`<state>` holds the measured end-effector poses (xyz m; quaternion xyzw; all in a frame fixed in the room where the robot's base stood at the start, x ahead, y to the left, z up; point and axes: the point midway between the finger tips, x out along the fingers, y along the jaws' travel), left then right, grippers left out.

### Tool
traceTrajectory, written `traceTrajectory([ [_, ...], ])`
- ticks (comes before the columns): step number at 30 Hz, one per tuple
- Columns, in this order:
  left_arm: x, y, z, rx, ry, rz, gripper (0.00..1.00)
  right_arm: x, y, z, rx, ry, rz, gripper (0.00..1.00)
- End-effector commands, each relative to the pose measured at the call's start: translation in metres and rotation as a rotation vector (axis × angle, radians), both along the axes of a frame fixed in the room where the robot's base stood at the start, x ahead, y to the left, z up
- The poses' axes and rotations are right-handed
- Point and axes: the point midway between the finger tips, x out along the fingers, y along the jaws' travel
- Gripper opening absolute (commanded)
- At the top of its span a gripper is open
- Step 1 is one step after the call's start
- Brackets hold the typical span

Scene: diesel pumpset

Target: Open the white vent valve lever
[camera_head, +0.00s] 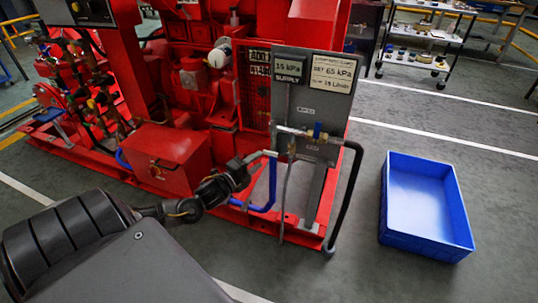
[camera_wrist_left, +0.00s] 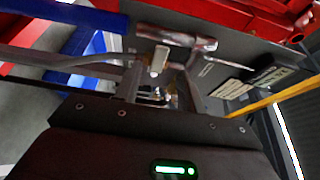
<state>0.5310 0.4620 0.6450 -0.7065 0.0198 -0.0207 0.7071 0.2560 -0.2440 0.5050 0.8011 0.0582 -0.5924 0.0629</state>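A small white piece (camera_head: 270,153), which looks like the vent valve lever, shows at the left edge of the grey panel (camera_head: 320,95), below a metal pipe with a blue-handled valve (camera_head: 317,130). My left gripper (camera_head: 257,160) reaches in from the left with its tip close to that white piece. In the left wrist view a white stub (camera_wrist_left: 158,60) hangs under a shiny pipe (camera_wrist_left: 165,35), just ahead of my left gripper (camera_wrist_left: 155,92). Metal parts crowd the fingertips. I cannot tell whether the fingers touch the stub or how far apart they are. My right gripper is not in view.
The red pumpset (camera_head: 200,80) and a red box (camera_head: 165,155) stand behind and left of my left gripper. A black hose (camera_head: 348,195) and blue pipe (camera_head: 250,205) run below the panel. An empty blue crate (camera_head: 465,240) sits on open floor. A trolley (camera_head: 425,45) stands behind.

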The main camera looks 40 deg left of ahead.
Motion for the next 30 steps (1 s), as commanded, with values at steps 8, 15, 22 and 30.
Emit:
traceTrajectory([
  [8, 0.049, -0.002, 0.000, -0.001, -0.002, 0.002, 0.40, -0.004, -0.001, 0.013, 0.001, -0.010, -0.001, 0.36],
  [15, 0.066, -0.004, -0.001, -0.002, 0.000, 0.000, 0.40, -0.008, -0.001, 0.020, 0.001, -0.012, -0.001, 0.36],
  [22, 0.068, -0.004, -0.001, -0.002, 0.001, 0.000, 0.40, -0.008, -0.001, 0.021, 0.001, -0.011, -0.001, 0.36],
  [30, 0.067, -0.004, -0.001, -0.001, 0.001, 0.000, 0.11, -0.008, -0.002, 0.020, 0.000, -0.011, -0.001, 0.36],
])
